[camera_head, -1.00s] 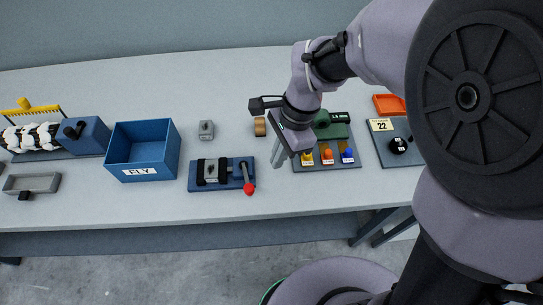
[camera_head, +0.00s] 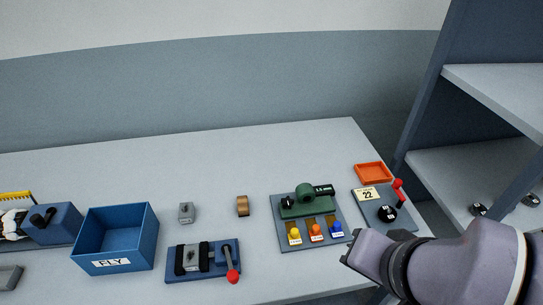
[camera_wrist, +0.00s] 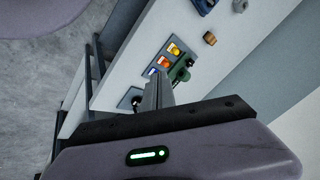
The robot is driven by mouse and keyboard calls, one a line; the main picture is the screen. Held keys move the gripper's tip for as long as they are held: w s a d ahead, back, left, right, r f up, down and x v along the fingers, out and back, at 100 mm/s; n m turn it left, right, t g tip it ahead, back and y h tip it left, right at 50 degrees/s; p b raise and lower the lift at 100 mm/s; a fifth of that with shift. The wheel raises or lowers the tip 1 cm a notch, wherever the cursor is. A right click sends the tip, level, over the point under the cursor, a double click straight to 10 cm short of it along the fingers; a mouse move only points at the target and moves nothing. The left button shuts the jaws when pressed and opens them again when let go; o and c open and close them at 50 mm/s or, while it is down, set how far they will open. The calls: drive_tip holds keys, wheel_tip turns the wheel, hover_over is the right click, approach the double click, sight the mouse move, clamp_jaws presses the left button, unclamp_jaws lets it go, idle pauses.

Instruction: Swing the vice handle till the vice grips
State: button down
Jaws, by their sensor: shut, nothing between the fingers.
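The vice (camera_head: 188,275) is a blue base on the bench with two black jaws and a grey block (camera_head: 192,258) between them. Whether the jaws touch the block I cannot tell. Its handle (camera_head: 228,257) is a dark lever with a red ball end (camera_head: 233,277), pointing towards the bench's front. In the wrist view a blue piece, likely the vice (camera_wrist: 204,4), is cut off at the top edge. My gripper (camera_wrist: 160,88) is shut and empty, well to the right of the vice, by the bench's right front. Its fingertips are hard to make out in the head view.
A blue FLY box (camera_head: 112,264) stands left of the vice. A small grey block (camera_head: 186,212) and a brown ring (camera_head: 242,206) lie behind it. Right are a green device on a coloured-button board (camera_head: 281,236), a 22-tagged plate (camera_head: 374,211), an orange tray (camera_head: 373,173) and shelves (camera_head: 490,75).

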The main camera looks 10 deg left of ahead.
drive_tip(key=w+a+f+m+g+y+p, duration=0.1)
drive_tip(key=w+a+f+m+g+y, duration=0.25)
drive_tip(key=f+m, duration=0.25)
drive_tip(key=w+a+f+m+g+y+p, duration=0.2)
drive_tip(key=w+a+f+m+g+y, duration=0.15)
drive_tip(key=f+m, duration=0.2)
drive_tip(key=s+a+f+b, duration=0.2)
drive_tip(key=a+f+b, duration=0.4)
drive_tip(key=a, duration=0.5)
drive_tip(key=shift+s+a+f+g, duration=0.15)
drive_tip(key=shift+a+f+g, duration=0.15)
drive_tip(key=shift+f, duration=0.15)
